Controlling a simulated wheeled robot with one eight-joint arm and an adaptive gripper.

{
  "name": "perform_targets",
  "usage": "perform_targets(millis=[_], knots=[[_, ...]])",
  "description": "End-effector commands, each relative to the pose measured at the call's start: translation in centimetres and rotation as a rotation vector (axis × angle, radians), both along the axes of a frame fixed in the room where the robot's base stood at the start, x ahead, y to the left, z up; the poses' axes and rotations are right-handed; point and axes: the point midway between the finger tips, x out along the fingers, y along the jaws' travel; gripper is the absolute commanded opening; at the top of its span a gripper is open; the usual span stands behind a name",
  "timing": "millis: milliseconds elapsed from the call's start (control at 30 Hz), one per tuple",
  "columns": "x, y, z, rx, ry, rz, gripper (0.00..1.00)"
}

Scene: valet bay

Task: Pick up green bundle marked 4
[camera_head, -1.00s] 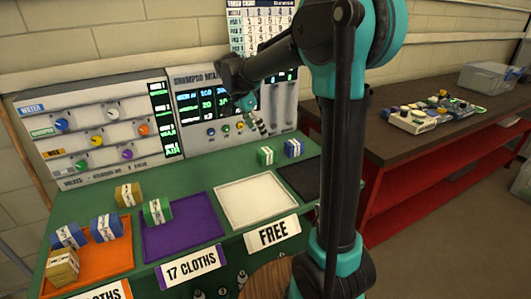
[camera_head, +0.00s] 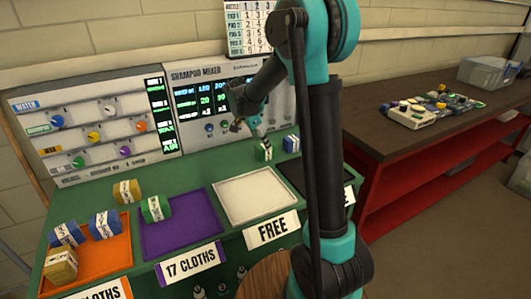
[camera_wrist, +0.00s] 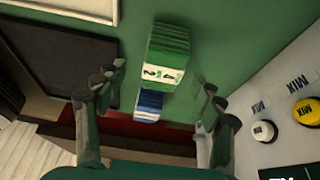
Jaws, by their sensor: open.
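A green bundle (camera_head: 264,152) with a white band stands on the green counter, behind the white tray. In the wrist view this green bundle (camera_wrist: 170,45) shows its white label, with a 4 among its marks. My gripper (camera_head: 254,133) is just above it in the head view. In the wrist view my open gripper (camera_wrist: 160,78) has one finger on each side of the bundle's line, with nothing held. Whether the fingers are level with the bundle is unclear. Another green bundle (camera_head: 156,208) lies on the purple tray, its marking unreadable.
A blue bundle (camera_head: 291,144) stands close to the right of the green one; the wrist view also shows this blue bundle (camera_wrist: 148,103). The white tray (camera_head: 255,196) is empty. A panel with knobs (camera_head: 212,98) stands behind. Several bundles lie around the orange tray (camera_head: 112,255).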

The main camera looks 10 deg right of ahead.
Motion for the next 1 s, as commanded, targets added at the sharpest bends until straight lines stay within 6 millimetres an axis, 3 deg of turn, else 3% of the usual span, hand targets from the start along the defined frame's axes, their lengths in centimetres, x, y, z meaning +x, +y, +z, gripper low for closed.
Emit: perform_targets(millis=[400,700,1000], knots=[[1.1,-1.6,-4.5,0.000,0.001,0.000,0.69],[1.1,-1.7,-4.8,0.000,0.000,0.000,0.68],[1.1,-1.7,-4.8,0.000,0.000,0.000,0.30]])
